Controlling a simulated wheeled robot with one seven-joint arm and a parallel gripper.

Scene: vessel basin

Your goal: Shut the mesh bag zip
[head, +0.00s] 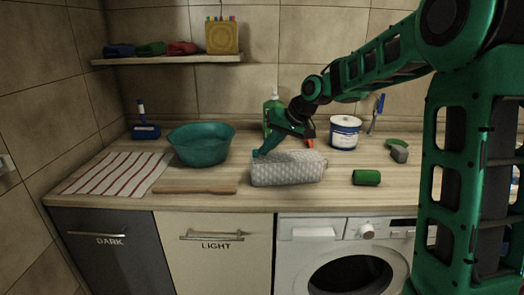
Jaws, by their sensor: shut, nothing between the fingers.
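The mesh bag (288,171) is a pale grey patterned pouch lying lengthwise on the counter, in the middle of the head view. My gripper (257,154) is at the end of my green arm, low over the bag's upper left end. Its fingers are shut with nothing seen between them. I cannot tell whether the fingertips touch the bag. The zip and its puller are too small or hidden to make out, so I cannot tell how far it is closed.
A teal basin (200,147) and a striped cloth (117,173) are left of the bag, with a wooden stick (194,190) in front. A green roll (366,177) and a white tub (344,133) are to the right. A green bottle (272,107) stands behind.

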